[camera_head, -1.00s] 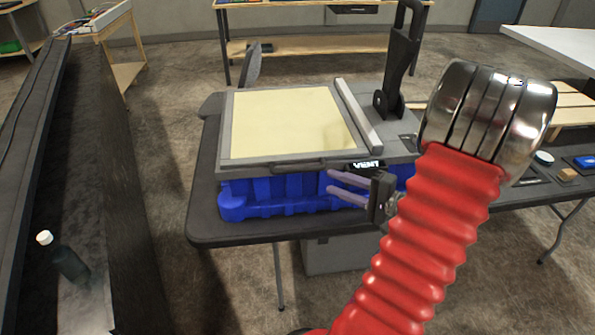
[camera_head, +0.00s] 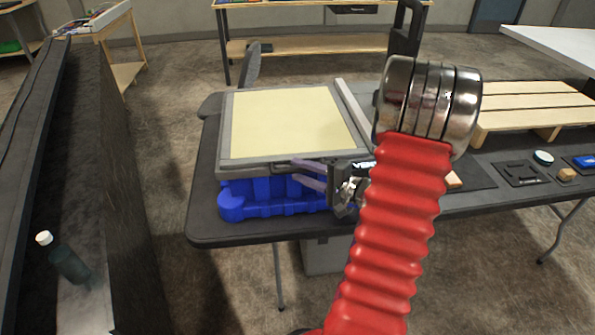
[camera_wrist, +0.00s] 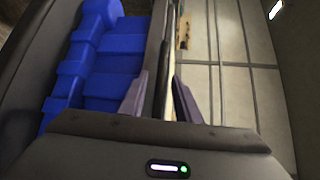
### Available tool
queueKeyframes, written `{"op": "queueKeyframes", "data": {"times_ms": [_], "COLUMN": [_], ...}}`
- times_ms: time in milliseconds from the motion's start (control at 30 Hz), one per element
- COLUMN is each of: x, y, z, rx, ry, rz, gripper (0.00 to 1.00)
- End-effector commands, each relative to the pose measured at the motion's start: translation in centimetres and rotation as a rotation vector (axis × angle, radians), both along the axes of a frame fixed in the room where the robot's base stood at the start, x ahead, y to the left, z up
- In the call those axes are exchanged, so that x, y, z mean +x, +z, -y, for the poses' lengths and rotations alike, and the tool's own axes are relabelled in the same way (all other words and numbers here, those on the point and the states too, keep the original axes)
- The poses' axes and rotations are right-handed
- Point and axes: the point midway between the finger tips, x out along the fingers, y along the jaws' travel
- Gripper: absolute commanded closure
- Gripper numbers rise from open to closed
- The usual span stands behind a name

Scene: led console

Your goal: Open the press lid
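The press stands on the dark table, with a flat lid (camera_head: 285,122) of cream panel in a grey frame over a blue base (camera_head: 265,200). The lid lies down, roughly level. My gripper (camera_head: 294,170) is at the lid's front edge, its two purple fingers pointing left. In the wrist view my gripper (camera_wrist: 158,95) has its fingers apart, one on each side of a thin dark edge or bar (camera_wrist: 161,85). I cannot tell whether either finger touches it. The blue base also shows in the wrist view (camera_wrist: 95,70). My arm hides the press's right front part.
A tall black lever (camera_head: 404,30) stands at the back right, partly hidden by my arm. A wooden pallet (camera_head: 530,103) and small items lie on the table (camera_head: 215,228) to the right. A dark wall-like panel (camera_head: 110,150) with a bottle (camera_head: 66,262) is at left.

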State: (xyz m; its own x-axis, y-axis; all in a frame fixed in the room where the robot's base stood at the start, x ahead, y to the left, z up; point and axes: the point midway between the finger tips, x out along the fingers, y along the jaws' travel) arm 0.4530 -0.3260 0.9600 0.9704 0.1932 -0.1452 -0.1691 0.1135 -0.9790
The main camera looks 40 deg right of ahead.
Motion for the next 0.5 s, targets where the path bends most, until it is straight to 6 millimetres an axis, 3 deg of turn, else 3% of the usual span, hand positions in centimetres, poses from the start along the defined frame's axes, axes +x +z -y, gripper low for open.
{"op": "queueKeyframes", "data": {"times_ms": [133, 500], "x": [0.97, 1.14], "y": [-0.16, -0.18], "z": [-0.23, -0.25], "rx": [0.0, 0.0], "ry": [0.001, 0.0], "rz": [0.0, 0.0], "gripper": [0.7, 0.74]}}
